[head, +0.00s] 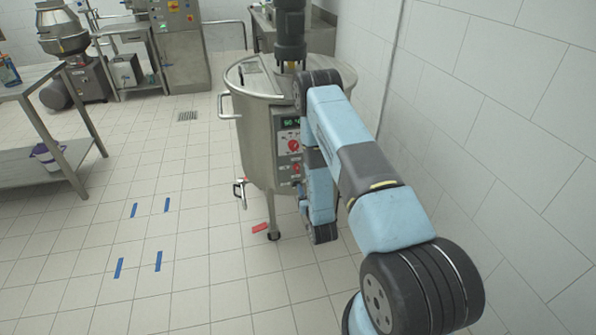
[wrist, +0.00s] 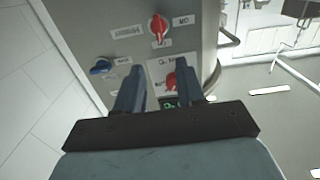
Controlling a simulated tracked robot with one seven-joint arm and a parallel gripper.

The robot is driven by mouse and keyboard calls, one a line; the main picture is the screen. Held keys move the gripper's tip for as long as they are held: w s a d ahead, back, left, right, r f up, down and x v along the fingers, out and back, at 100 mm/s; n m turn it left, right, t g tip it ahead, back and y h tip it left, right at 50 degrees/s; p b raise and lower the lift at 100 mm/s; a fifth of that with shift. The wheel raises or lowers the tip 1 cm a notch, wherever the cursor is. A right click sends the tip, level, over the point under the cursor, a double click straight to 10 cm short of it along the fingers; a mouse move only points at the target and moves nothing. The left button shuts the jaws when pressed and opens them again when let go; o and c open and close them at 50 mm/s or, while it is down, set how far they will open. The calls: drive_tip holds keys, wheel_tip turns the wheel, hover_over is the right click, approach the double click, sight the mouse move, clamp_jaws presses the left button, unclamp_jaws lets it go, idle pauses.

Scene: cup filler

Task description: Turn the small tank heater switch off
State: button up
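The steel tank (head: 257,130) stands on legs by the right wall, with a control panel on its front. In the head view the panel shows a green display (head: 291,122), a red dial (head: 293,145) and a lower red switch (head: 296,168). The wrist view looks at the panel upside down. It shows a red switch (wrist: 159,28) with labels on both sides, a blue knob (wrist: 101,66) and the red dial (wrist: 171,81). I cannot read which label names the heater. My gripper (wrist: 163,75) is open, its fingers on either side of the dial in the picture; contact is unclear.
A white tiled wall (head: 490,100) runs close along the right. A motor (head: 290,40) stands on the tank lid. A valve handle (head: 239,190) sticks out at the lower left. A steel table (head: 45,160) stands far left; the floor between is free.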

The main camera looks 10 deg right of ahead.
sight(298, 169)
drive_tip(key=w, duration=1.3)
drive_tip(key=shift+w+f, duration=0.1)
drive_tip(key=shift+f, duration=0.3)
clamp_jaws()
